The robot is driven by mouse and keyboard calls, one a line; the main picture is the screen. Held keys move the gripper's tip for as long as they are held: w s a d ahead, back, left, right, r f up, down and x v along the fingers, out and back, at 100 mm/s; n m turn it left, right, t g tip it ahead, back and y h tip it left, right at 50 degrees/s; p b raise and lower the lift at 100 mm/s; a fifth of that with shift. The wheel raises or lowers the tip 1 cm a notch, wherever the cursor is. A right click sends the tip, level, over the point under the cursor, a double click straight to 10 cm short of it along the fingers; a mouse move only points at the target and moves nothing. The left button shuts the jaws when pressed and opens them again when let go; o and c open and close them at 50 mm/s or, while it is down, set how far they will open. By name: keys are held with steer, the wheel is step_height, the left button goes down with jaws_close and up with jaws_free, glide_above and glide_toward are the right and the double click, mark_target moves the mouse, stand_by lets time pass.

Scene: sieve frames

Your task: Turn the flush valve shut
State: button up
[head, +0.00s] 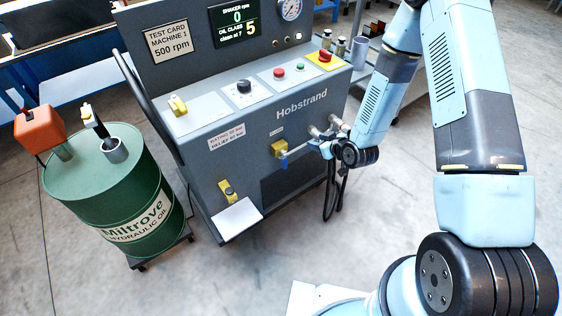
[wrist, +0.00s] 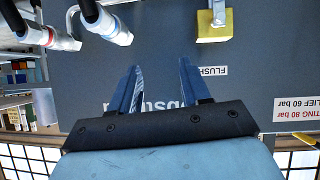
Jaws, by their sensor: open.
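The flush valve (head: 279,147) shows as a small yellow block on the front of the grey Hobstrand machine. In the wrist view the yellow valve part (wrist: 214,27) is at the upper right, near the FLUSH label (wrist: 213,71), with a grey piece at its upper edge. I cannot tell which way its handle is turned. My gripper (head: 287,158) is at the machine front, close beside the valve. Its two blue fingers (wrist: 158,66) are apart with nothing between them; the yellow part lies outside them, beyond the right finger.
Hose couplings (wrist: 103,25) stick out at the upper left of the wrist view. The machine panel (head: 270,90) has several knobs and a display reading 0 rpm and oil class 5. A green oil drum (head: 120,195) stands at left. Open floor lies in front.

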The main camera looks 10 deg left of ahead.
steer(key=y, duration=0.2)
glide_toward(287, 164)
steer(key=shift+t, duration=0.3)
steer(key=x, duration=1.2)
steer(key=shift+a, duration=0.45)
jaws_close()
